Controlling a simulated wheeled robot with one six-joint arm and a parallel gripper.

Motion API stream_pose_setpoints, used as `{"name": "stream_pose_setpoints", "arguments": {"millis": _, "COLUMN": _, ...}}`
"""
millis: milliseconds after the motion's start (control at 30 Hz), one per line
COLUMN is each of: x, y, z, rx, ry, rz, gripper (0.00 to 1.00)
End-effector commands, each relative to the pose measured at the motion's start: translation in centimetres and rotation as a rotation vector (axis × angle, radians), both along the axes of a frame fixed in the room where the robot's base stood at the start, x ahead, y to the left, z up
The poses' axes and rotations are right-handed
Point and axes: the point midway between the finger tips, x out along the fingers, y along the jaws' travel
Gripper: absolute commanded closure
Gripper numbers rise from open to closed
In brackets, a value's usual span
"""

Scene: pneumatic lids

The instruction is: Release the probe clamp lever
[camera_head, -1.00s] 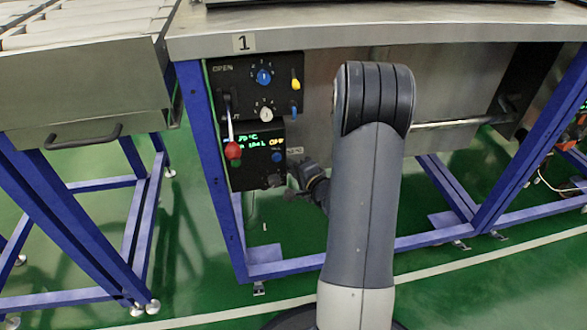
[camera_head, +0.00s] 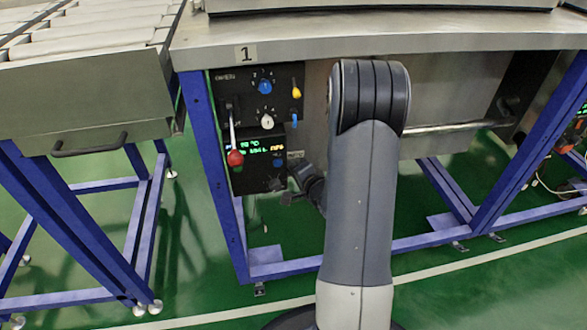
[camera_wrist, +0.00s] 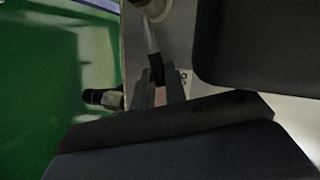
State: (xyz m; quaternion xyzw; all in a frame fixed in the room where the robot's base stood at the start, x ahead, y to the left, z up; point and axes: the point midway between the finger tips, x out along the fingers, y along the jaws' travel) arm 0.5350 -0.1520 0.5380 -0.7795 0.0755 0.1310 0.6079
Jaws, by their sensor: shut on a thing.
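In the wrist view, a lever with a pale metal rod and a dark grip (camera_wrist: 157,68) runs down from a round pivot (camera_wrist: 152,7). I take it to be the probe clamp lever. My gripper (camera_wrist: 162,92) is shut on the dark grip end, with one finger on each side. In the head view my gripper (camera_head: 291,197) is small and dark, just right of the lower edge of the control panel (camera_head: 226,128). There the held lever cannot be made out. A small label beside the panel is too blurred to read with certainty.
The panel bears a red-ball lever (camera_head: 235,158), a blue knob (camera_head: 265,87), a white knob (camera_head: 267,121) and a yellow switch (camera_head: 297,92). A blue frame leg (camera_head: 209,160) stands left of it. A black fitting (camera_wrist: 103,98) sticks out left of my fingers.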

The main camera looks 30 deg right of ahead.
Motion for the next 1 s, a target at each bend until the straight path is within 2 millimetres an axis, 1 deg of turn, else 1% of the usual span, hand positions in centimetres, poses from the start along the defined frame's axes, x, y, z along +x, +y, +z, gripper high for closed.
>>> {"name": "stream_pose_setpoints", "arguments": {"millis": 167, "x": 0.0, "y": 0.0, "z": 0.0, "rx": -0.002, "ry": -0.002, "rz": 0.000, "gripper": 1.00}}
{"name": "stream_pose_setpoints", "arguments": {"millis": 200, "x": 0.0, "y": 0.0, "z": 0.0, "rx": -0.002, "ry": -0.002, "rz": 0.000, "gripper": 0.85}}
{"name": "stream_pose_setpoints", "arguments": {"millis": 433, "x": 0.0, "y": 0.0, "z": 0.0, "rx": -0.001, "ry": -0.002, "rz": 0.000, "gripper": 0.66}}
{"name": "stream_pose_setpoints", "arguments": {"millis": 667, "x": 0.0, "y": 0.0, "z": 0.0, "rx": 0.000, "ry": -0.002, "rz": 0.000, "gripper": 0.65}}
{"name": "stream_pose_setpoints", "arguments": {"millis": 767, "x": -0.4, "y": -0.1, "z": 0.2, "rx": 0.000, "ry": -0.001, "rz": -0.001, "gripper": 0.65}}
{"name": "stream_pose_setpoints", "arguments": {"millis": 867, "x": -1.6, "y": -0.2, "z": 0.7, "rx": 0.000, "ry": -0.001, "rz": -0.002, "gripper": 0.65}}
{"name": "stream_pose_setpoints", "arguments": {"millis": 1000, "x": -4.3, "y": -0.4, "z": 1.6, "rx": 0.001, "ry": 0.000, "rz": -0.005, "gripper": 0.65}}
